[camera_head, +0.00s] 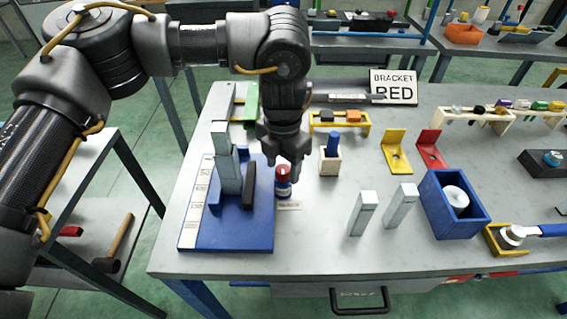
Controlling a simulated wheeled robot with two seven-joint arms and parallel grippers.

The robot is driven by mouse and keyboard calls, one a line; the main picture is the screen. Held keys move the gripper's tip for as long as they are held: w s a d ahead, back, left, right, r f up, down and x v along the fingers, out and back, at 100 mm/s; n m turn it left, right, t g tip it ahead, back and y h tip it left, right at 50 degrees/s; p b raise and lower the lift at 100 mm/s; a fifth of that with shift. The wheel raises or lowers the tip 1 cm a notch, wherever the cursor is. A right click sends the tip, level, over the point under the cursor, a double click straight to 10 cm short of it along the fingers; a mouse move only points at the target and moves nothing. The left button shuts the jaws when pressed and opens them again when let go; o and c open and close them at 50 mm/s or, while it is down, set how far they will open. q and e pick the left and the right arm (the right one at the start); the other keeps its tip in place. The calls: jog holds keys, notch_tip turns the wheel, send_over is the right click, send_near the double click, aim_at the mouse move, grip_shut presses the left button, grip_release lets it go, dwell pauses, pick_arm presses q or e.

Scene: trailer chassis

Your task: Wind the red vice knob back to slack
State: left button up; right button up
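A small upright piece with a red top and blue lower part (283,186) stands at the right edge of a blue base plate (232,238). I take its red top to be the knob. Grey upright blocks (228,172) and a dark bar (248,187) stand on the plate. My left gripper (284,168) points down over the red top. Its fingers are apart, one on each side of the top, and seem not to press on it; contact is hard to see. My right gripper is not in view.
Two grey posts (362,213) and a blue box (455,205) stand to the right. A small holder with a blue peg (333,143) is close behind the gripper's right side. Yellow (396,150) and red (432,150) brackets lie beyond. The table's front strip is clear.

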aim_at(283, 168)
pick_arm(q)
jog(key=shift+r, duration=0.5)
notch_tip(283, 168, up, 10)
jog(key=shift+f, duration=0.1)
dwell(0.4)
